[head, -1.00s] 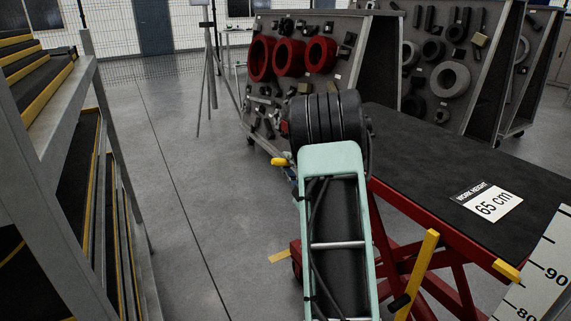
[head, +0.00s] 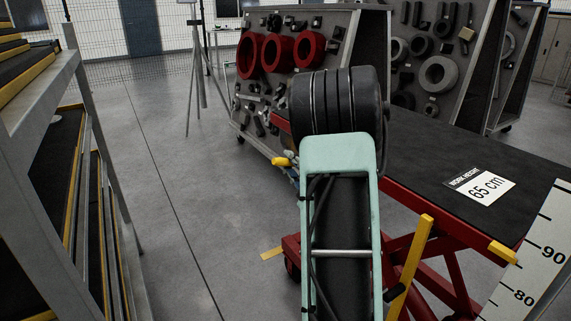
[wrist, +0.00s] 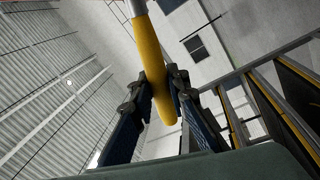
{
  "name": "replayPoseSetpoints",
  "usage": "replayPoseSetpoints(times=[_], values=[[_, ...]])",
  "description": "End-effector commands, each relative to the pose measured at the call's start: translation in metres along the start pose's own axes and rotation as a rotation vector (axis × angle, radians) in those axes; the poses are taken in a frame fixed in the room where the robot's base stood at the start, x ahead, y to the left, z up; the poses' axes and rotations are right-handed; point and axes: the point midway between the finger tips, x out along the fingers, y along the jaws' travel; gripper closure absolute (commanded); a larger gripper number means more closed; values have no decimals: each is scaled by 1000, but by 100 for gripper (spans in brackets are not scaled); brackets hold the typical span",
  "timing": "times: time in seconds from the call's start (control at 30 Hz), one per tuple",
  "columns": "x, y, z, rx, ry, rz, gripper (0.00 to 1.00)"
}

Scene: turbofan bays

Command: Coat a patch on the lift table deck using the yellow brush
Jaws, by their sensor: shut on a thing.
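The yellow brush (wrist: 152,62) is held in my gripper (wrist: 158,95). In the wrist view its yellow handle runs between the two dark fingers, with a grey part at the upper end; the bristles are not seen. In the head view a small yellow end (head: 281,162), seemingly the brush handle, shows left of my arm, while my arm hides most of the gripper. The lift table deck (head: 432,150) is a black flat surface on a red frame, to the right of my arm. The gripper is not over its visible part. No coated patch is seen on it.
A "65 cm" work height card (head: 483,187) lies on the deck. A height scale (head: 535,265) stands at lower right. Yellow-edged steps (head: 40,80) are close on the left. Tool boards (head: 275,80) stand behind. Grey floor between is clear.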

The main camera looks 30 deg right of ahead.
Motion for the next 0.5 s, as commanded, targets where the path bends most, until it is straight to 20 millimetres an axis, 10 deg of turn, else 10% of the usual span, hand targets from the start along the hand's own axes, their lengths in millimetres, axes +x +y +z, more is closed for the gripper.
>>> replayPoseSetpoints(times=[0.5], values=[[2, -1, 1, -1, 2, 1, 100]])
